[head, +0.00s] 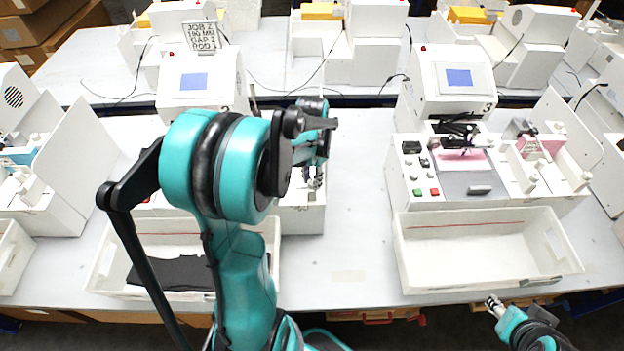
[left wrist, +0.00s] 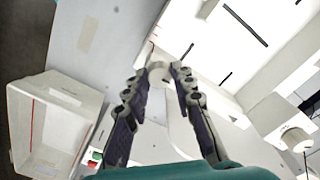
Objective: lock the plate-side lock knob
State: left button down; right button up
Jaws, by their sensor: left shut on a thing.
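In the left wrist view, a white round-topped lock knob (left wrist: 159,71) sits between the fingertips of my left gripper (left wrist: 158,76), on a white machine body. The fingers are closed around it, one on each side. In the head view my left gripper (head: 312,180) is over the right edge of the left-hand plotter (head: 303,219), and the knob is hidden there. My arm covers most of that plotter. Whether the knob is turned cannot be told. My right gripper (head: 495,305) is at the lower right, in front of the right bin, apart from everything; its jaw opening is unclear.
A white bin (head: 108,258) with black material stands in front of the left plotter. An empty white bin (head: 487,222) stands before another plotter (head: 400,178) at the right. Bare table (head: 355,220) lies between them. More machines and cables are behind.

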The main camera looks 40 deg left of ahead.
aim_at(312, 182)
pick_arm(q)
jog(key=shift+m, duration=0.6)
jog(key=c, duration=1.3)
grip_release()
jog(key=shift+o, duration=0.2)
jog(key=shift+r, duration=0.1)
notch_tip(312, 182, up, 12)
